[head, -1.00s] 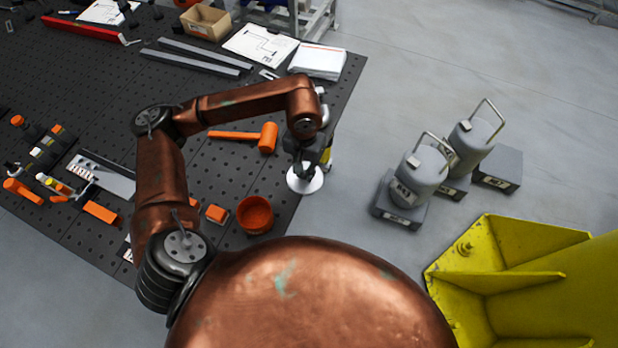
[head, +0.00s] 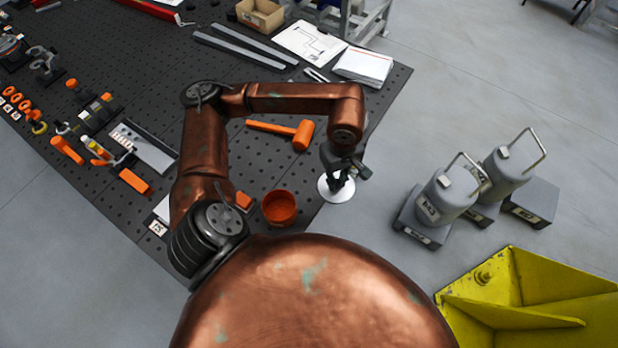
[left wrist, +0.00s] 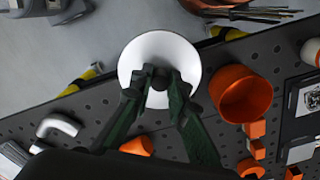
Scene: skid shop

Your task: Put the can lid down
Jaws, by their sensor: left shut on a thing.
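The can lid is a white round disc (head: 336,188) with a dark knob in its middle. In the head view it is at the table's right edge, just right of the orange bowl. My left gripper (head: 338,180) points down over it and is shut on the knob. In the left wrist view the fingers (left wrist: 158,85) close around the knob of the white lid (left wrist: 160,50). The lid overlaps the table's edge in that view; I cannot tell whether it touches the table. My right gripper does not show.
The black perforated table (head: 385,110) holds an orange bowl (head: 279,207), an orange mallet (head: 300,134) and papers (head: 363,66). Two grey canisters (head: 444,197) stand on blocks on the floor at right. A yellow metal structure (head: 520,300) is at lower right.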

